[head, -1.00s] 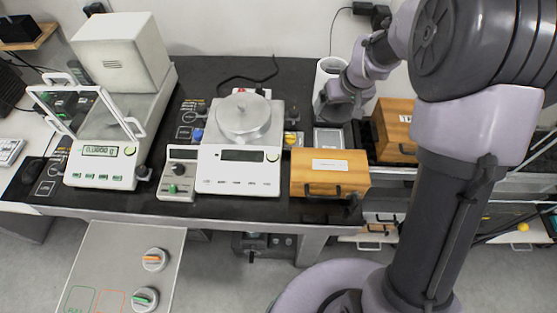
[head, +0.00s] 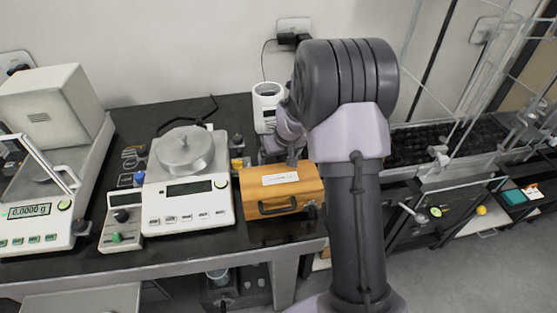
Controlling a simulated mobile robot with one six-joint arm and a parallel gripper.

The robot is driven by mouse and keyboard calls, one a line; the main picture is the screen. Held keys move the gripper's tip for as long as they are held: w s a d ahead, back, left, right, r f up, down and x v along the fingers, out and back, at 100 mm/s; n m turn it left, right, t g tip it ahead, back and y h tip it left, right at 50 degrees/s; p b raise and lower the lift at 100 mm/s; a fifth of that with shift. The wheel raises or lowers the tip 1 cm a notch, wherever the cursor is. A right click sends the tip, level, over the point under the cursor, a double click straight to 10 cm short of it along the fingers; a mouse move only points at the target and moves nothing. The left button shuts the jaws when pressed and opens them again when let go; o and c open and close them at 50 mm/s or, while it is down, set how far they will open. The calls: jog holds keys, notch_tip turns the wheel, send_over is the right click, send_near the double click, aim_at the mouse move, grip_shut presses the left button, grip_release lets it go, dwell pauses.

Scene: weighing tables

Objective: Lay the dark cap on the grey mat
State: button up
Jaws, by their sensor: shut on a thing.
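My gripper (head: 292,157) is at the back of the table, just behind the wooden box, and is seen small and partly hidden by my own arm. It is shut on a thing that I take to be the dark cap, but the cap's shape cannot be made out. I cannot pick out the grey mat for sure now; the surface behind the wooden box is mostly covered by the box and my wrist.
A wooden box (head: 281,190) with a handle stands in front of my gripper. A white cylinder (head: 268,107) stands behind it. A balance with a metal pan (head: 185,150) and a glass-doored balance (head: 40,218) stand left. A dark bed (head: 440,143) lies right.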

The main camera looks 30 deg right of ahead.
jog(key=shift+f, duration=0.2)
jog(key=o, duration=1)
jog(key=shift+o, duration=0.2)
jog(key=shift+r, duration=0.3)
jog(key=s+a+r+p, duration=0.2)
jog(key=s+a+r, duration=0.25)
jog(key=r, duration=0.55)
jog(key=s+a+r+p, duration=0.3)
jog(key=s+r, duration=0.2)
jog(key=r, duration=0.5)
jog(key=s+a+r+m, duration=0.1)
jog(key=s+a+r, duration=0.1)
jog(key=s+a, duration=0.2)
jog(key=s+a+r+m+y, duration=0.1)
jog(key=s+a, duration=0.3)
jog(key=s, duration=0.6)
jog(key=s+a+r+m+t+y, duration=0.1)
jog(key=s+a+r, duration=0.2)
jog(key=s, duration=0.4)
jog(key=shift+s+a, duration=0.35)
jog(key=shift+a, duration=0.3)
